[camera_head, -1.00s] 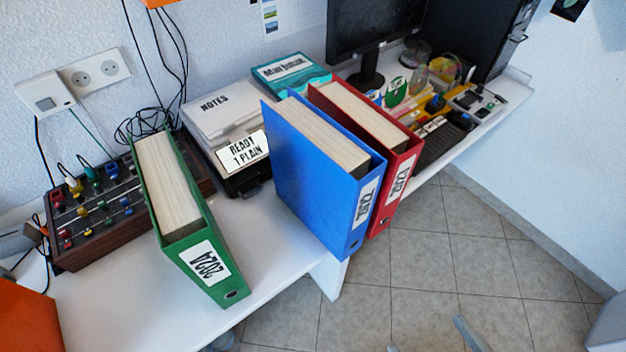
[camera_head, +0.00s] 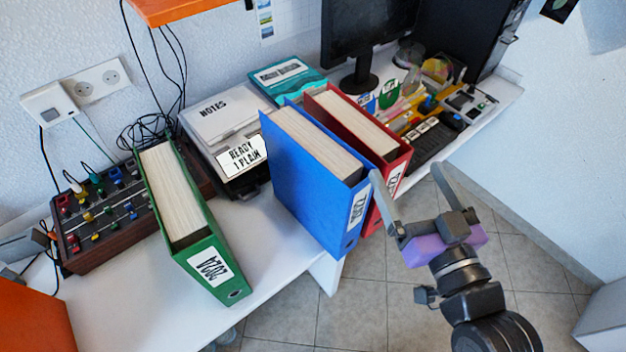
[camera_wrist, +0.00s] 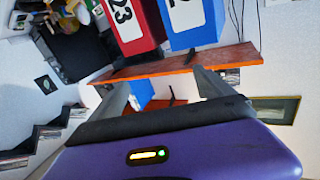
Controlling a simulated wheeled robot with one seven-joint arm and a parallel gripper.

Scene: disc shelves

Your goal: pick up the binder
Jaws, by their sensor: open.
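Three upright binders stand on the white desk. The green binder (camera_head: 186,222) is at the left, the blue binder (camera_head: 310,190) is in the middle, and the red binder (camera_head: 386,160) stands close beside the blue one on its right. My gripper (camera_head: 405,180) is open and empty, in front of the red and blue binders at the desk's front edge; its left finger overlaps the blue and red binders in the picture.
A mixer panel (camera_head: 105,215) stands left of the green binder. A printer (camera_head: 228,130) and a teal book (camera_head: 287,76) are behind the binders. A monitor (camera_head: 370,30), discs and a keyboard are at the right. Bare desk (camera_head: 255,235) lies between the green and blue binders.

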